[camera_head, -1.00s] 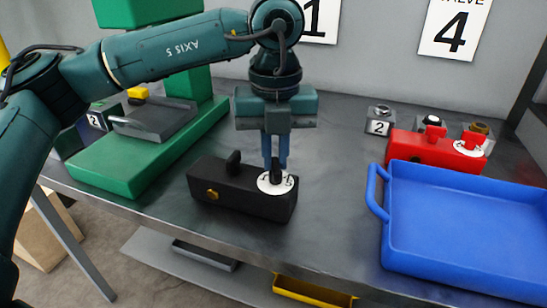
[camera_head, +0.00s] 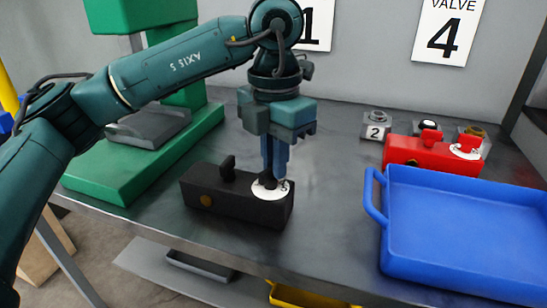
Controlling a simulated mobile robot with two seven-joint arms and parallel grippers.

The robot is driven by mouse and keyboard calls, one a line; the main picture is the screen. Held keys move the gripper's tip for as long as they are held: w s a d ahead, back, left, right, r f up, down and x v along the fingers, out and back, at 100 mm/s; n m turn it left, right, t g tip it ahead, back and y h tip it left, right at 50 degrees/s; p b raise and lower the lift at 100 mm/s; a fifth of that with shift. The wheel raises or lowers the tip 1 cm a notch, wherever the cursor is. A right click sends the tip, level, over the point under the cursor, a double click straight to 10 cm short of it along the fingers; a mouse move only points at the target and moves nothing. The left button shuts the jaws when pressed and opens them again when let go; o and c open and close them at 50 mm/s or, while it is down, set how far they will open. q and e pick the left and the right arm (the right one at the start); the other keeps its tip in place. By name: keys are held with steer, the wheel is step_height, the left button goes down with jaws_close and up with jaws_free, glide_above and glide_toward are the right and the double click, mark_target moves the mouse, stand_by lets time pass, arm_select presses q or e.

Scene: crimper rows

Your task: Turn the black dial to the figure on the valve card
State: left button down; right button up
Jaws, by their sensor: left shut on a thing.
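The black valve block (camera_head: 225,195) lies on the grey bench, with an upright black tab and a brass plug on its left part. Its white dial plate (camera_head: 282,191) is on top at the right end. My left gripper (camera_head: 270,176) points straight down over the plate, its blue fingers shut on the black dial knob, which they mostly hide. One figure on the plate shows, too small to read surely. The valve card (camera_head: 449,32) on the back wall reads "VALVE 4". My right gripper is not in view.
A blue tray (camera_head: 378,212) stands at the right front. Behind it is a red block (camera_head: 410,152) with its own white dial, and small numbered stands. A green press (camera_head: 110,178) stands at the left. Bare bench lies between the black block and the tray.

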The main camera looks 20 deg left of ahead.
arm_select(q)
steer(key=shift+m, duration=1.1)
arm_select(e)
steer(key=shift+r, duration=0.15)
arm_select(q)
steer(key=c, duration=1.5)
jaws_free()
step_height(320, 180, up, 13)
steer(key=p, duration=0.2)
steer(key=shift+r+p, duration=0.1)
steer(key=shift+p, duration=0.3)
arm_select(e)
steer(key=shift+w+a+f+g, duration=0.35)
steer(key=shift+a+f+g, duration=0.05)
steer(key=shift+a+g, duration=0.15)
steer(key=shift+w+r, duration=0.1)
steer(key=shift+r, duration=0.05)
